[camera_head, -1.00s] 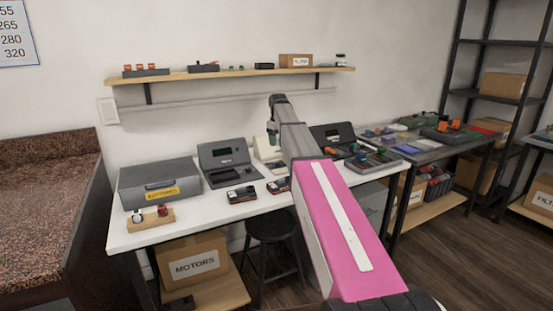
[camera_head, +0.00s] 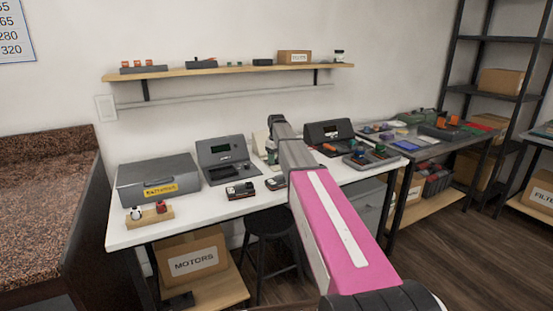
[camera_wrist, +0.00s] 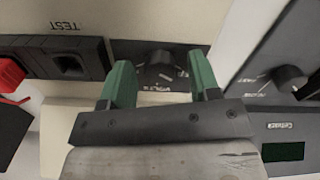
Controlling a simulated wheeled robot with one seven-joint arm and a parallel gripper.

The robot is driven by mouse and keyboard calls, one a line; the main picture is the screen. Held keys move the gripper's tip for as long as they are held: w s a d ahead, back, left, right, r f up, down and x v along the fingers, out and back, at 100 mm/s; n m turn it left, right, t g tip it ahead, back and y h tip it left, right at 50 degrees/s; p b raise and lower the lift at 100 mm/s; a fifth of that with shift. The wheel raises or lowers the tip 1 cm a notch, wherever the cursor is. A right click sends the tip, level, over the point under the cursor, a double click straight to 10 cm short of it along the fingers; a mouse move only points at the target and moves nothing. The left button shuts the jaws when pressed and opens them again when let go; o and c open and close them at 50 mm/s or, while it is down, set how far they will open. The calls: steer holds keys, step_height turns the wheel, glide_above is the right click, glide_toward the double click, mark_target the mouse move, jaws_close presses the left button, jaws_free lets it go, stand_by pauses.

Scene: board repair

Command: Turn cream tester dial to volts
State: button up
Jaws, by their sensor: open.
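The cream tester (camera_wrist: 72,100) shows in the wrist view, its lettering upside down. Its dark dial (camera_wrist: 160,60) sits on a black panel with white marks and a VOLTS label beside it. My gripper (camera_wrist: 160,68) is open, with one green finger on each side of the dial. I cannot tell whether the fingers touch the knob. In the head view the cream tester (camera_head: 259,142) is mostly hidden behind my arm, and my gripper (camera_head: 271,151) shows only in part in front of it.
A grey tester (camera_head: 222,153) stands to the left and a dark case (camera_head: 329,131) to the right. Small meters (camera_head: 240,190) lie in front on the white table (camera_head: 200,215). In the wrist view a grey unit with a second dial (camera_wrist: 290,78) is close on the right.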

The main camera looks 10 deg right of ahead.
steer(key=c, duration=0.9)
steer(key=m, duration=0.5)
steer(key=shift+m, duration=0.4)
steer(key=m, duration=0.5)
steer(key=shift+m, duration=0.4)
steer(key=o, duration=0.9)
